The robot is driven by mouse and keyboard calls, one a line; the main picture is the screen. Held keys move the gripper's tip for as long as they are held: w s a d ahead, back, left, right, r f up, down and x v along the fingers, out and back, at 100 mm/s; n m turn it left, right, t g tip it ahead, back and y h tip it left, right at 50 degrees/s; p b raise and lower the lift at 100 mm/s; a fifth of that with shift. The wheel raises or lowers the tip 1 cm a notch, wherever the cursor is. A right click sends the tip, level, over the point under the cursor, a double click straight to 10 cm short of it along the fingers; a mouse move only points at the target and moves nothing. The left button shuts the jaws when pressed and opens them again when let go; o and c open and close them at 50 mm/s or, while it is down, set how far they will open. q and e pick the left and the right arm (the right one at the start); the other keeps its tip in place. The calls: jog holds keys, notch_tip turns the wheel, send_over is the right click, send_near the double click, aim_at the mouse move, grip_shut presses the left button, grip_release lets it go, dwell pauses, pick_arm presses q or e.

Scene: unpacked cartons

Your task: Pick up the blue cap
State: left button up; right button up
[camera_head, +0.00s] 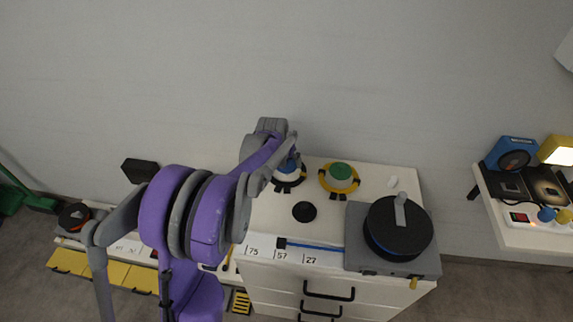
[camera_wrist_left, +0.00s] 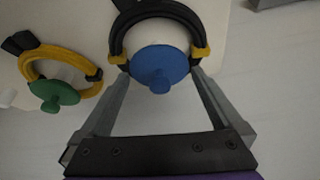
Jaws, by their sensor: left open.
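The blue cap (camera_wrist_left: 160,68) is a round disc with a small knob, on a white body inside a black ring with yellow clips. It is centred between the fingertips of my left gripper (camera_wrist_left: 160,82) in the left wrist view. The left gripper is open, its two fingers on either side of the cap; I cannot tell whether they touch it. In the head view the blue cap (camera_head: 290,164) shows at the back of the white cabinet top, partly hidden by my left arm. My right gripper is not in view.
A green cap (camera_head: 341,172) in a yellow ring stands close to the right of the blue one. A black disc (camera_head: 304,211) and a large black reel (camera_head: 398,228) on a grey base occupy the white cabinet (camera_head: 270,216). The wall is behind.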

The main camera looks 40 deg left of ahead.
pick_arm(q)
jog(key=shift+w+f, duration=0.1)
jog(key=shift+f, duration=0.05)
jog(key=c, duration=1.3)
notch_tip(320, 180, up, 10)
jog(key=shift+r+p, duration=0.1)
jog(key=shift+p, duration=0.45)
